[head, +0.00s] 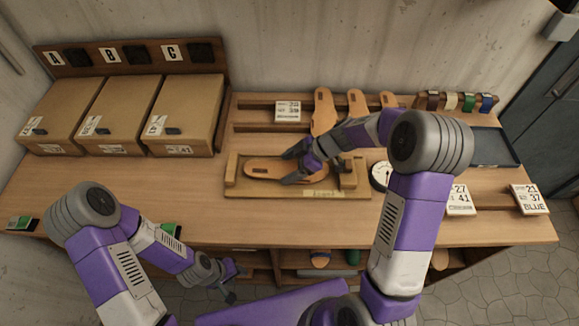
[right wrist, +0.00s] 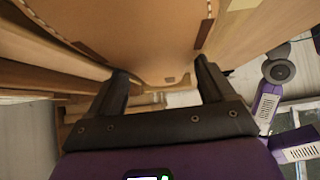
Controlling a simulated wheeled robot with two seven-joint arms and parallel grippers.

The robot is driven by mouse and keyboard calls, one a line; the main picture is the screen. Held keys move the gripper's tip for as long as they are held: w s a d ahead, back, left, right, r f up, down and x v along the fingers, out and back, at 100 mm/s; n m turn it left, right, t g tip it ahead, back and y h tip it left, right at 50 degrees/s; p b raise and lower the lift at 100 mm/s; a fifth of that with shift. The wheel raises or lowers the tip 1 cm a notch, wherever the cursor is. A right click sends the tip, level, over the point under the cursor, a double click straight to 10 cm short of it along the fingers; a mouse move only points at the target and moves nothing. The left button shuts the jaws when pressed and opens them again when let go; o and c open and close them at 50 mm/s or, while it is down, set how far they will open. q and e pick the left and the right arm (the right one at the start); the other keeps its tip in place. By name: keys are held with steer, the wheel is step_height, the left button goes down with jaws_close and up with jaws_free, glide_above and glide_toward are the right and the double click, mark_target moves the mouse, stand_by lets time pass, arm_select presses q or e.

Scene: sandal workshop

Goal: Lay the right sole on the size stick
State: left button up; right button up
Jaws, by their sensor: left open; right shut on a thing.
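The size stick (head: 338,193) is a wooden board with upright end blocks, lying at the front middle of the bench. A tan sole (head: 262,170) lies flat along it between the blocks; I cannot tell whether it touches the board. My right gripper (head: 294,164) is shut on the sole's right end. In the right wrist view the sole (right wrist: 150,35) fills the top, its end between the two fingers of my right gripper (right wrist: 163,88). My left gripper (head: 235,283) is open and empty, low in front of the bench edge.
Several soles (head: 325,108) stand in the rack behind, beside a number card (head: 288,111). A round white dial (head: 380,175) is right of the stick. Lidded boxes (head: 183,112) fill the left. Cards (head: 459,200) and a dark tray (head: 492,147) are at right.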

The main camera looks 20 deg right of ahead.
steer(key=shift+f, duration=0.25)
steer(key=o, duration=0.9)
steer(key=shift+c, duration=0.2)
